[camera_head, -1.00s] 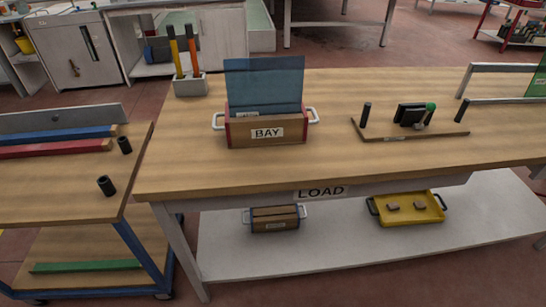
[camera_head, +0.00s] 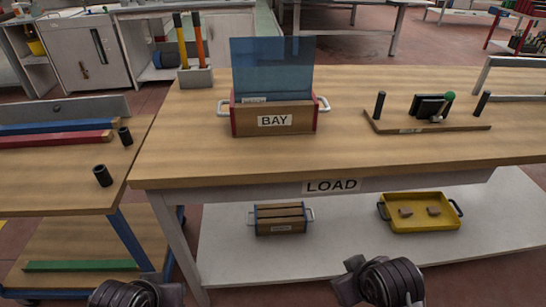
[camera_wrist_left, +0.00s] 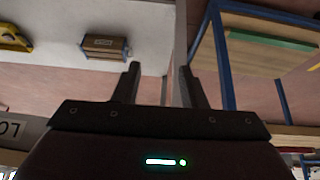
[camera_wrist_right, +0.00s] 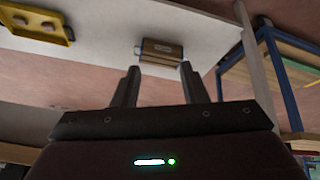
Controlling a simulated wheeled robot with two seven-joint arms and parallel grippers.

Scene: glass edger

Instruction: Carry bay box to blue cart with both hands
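The bay box (camera_head: 273,119) is a wooden box with red ends, a "BAY" label and a white handle on each side. It stands upright on the wooden table marked LOAD (camera_head: 200,160), and a blue glass pane (camera_head: 272,66) rises out of it. The blue cart (camera_head: 127,238) stands at the left, with a wooden top and blue legs. My left gripper (camera_wrist_left: 160,80) is open and empty. My right gripper (camera_wrist_right: 160,80) is open and empty. In the head view only parts of my arms show at the bottom edge, well below and in front of the box.
The cart top holds blue and red bars (camera_head: 55,139) and two black posts (camera_head: 102,176). A board with black pegs (camera_head: 428,126) lies to the right. The lower shelf holds a small blue-ended box (camera_head: 280,219) and a yellow tray (camera_head: 418,225).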

